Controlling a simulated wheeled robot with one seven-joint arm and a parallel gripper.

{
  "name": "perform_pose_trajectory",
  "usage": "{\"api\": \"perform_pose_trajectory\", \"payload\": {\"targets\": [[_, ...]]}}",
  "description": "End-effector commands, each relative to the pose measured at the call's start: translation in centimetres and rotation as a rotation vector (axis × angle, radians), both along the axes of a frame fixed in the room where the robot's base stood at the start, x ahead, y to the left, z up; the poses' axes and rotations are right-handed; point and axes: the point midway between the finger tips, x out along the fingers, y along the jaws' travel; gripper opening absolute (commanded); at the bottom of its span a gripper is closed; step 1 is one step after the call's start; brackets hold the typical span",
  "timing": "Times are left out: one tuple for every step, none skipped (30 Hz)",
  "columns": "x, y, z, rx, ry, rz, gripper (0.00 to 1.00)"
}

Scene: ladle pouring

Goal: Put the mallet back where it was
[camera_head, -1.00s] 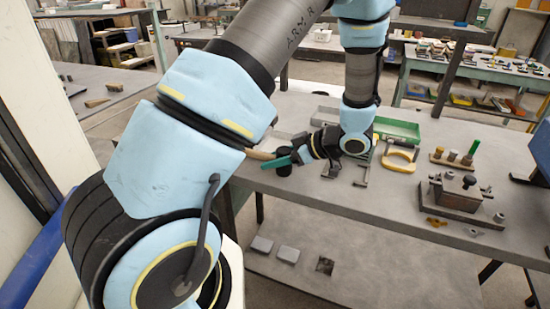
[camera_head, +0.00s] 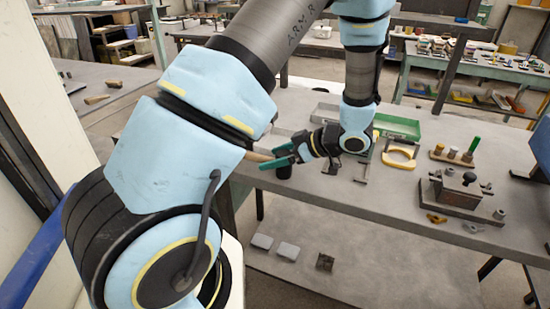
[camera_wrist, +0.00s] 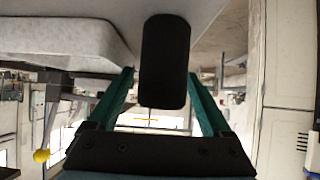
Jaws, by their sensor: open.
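The mallet has a black cylindrical head (camera_head: 284,172) and a pale wooden handle (camera_head: 257,156). It is at the near left edge of the grey workbench. My gripper (camera_head: 270,158) is there with its green fingers spread apart. In the wrist view the black head (camera_wrist: 165,60) shows ahead of and between the two green fingers (camera_wrist: 160,75), with a gap on each side. The fingers partly cover the mallet in the head view, and I cannot tell whether either touches it.
On the workbench (camera_head: 330,195), a green tray (camera_head: 400,128), a yellow ring-shaped handle (camera_head: 400,155), a wooden block with pegs (camera_head: 452,157) and a metal fixture (camera_head: 455,195) stand to the right of my gripper. The bench's front middle is clear. Grey blocks (camera_head: 262,241) lie on the lower shelf.

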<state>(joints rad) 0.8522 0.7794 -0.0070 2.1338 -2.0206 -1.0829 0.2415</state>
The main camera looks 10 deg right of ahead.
Motion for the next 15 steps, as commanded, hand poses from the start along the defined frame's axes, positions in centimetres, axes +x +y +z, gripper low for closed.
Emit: {"api": "perform_pose_trajectory", "payload": {"targets": [[0.0, -0.1, 0.6, -0.001, -0.002, -0.001, 0.83], [0.0, -0.1, 1.0, -0.003, -0.002, -0.001, 0.83], [-0.1, -0.4, 1.1, -0.004, -0.002, -0.002, 0.83], [-0.4, -0.9, 1.3, -0.004, -0.003, -0.002, 0.83], [-0.6, -1.3, 1.6, -0.005, -0.003, -0.003, 0.83], [-1.0, -1.9, 2.0, -0.005, -0.002, -0.002, 0.83], [-1.3, -2.4, 2.4, -0.005, -0.003, -0.003, 0.83], [-1.6, -2.9, 2.8, -0.006, -0.003, -0.003, 0.83], [-2.0, -3.6, 3.2, -0.006, -0.003, -0.003, 0.83], [-2.3, -4.1, 3.6, -0.005, -0.003, -0.003, 0.83], [-2.6, -4.6, 4.0, -0.006, -0.003, -0.003, 0.83], [-2.9, -5.2, 4.5, -0.004, -0.002, -0.002, 0.83], [-3.2, -5.6, 4.8, -0.004, -0.001, -0.001, 0.83], [-3.4, -6.0, 5.1, -0.005, -0.003, -0.002, 0.83], [-3.7, -6.6, 5.5, -0.005, -0.003, -0.002, 0.83]]}}
